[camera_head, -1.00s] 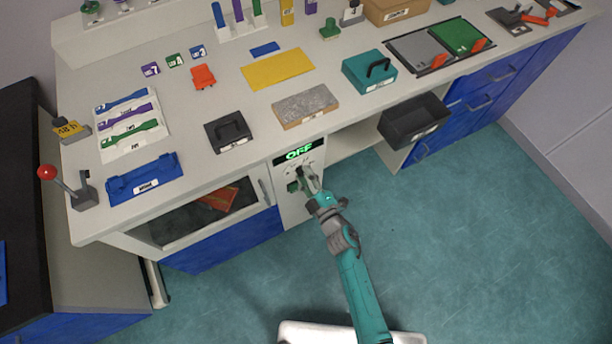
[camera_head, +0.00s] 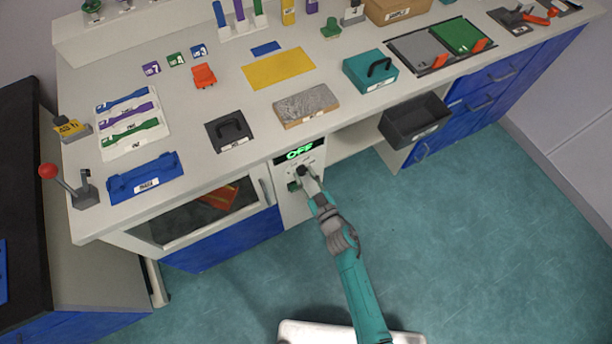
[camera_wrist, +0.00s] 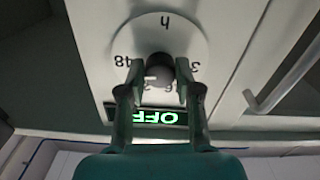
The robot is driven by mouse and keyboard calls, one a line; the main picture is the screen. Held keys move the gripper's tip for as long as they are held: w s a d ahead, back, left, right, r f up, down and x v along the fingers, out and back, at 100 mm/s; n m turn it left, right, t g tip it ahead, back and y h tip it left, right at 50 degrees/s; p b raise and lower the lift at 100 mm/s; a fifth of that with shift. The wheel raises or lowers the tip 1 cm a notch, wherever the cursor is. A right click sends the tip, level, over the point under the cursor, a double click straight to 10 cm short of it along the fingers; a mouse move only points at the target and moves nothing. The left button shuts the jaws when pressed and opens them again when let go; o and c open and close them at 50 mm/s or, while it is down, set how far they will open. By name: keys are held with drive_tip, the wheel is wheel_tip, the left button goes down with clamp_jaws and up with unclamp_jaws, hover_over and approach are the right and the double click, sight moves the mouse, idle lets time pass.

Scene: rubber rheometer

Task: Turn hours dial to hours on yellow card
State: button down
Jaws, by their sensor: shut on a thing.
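The hours dial shows in the wrist view as a pale disc (camera_wrist: 150,30) with an "h", a "48" on the left and other numbers partly hidden by my fingers. Its dark knob (camera_wrist: 160,68) is between the fingertips of my gripper (camera_wrist: 160,80), which is shut on it. In the head view my gripper (camera_head: 307,178) is at the control panel below the counter edge. A display (camera_head: 299,152) above the dial reads "OFF" in green.
A glass oven-like door (camera_head: 205,212) with a handle is left of the panel, and a green button (camera_head: 293,186) is close to my gripper. A black open bin (camera_head: 415,120) hangs to the right. The floor in front is clear.

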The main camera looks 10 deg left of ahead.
drive_tip(key=shift+f+m, duration=0.1)
drive_tip(key=shift+m, duration=0.6)
drive_tip(key=c, duration=0.8)
unclamp_jaws()
drive_tip(key=v, duration=1.2)
drive_tip(key=shift+s+d, duration=0.1)
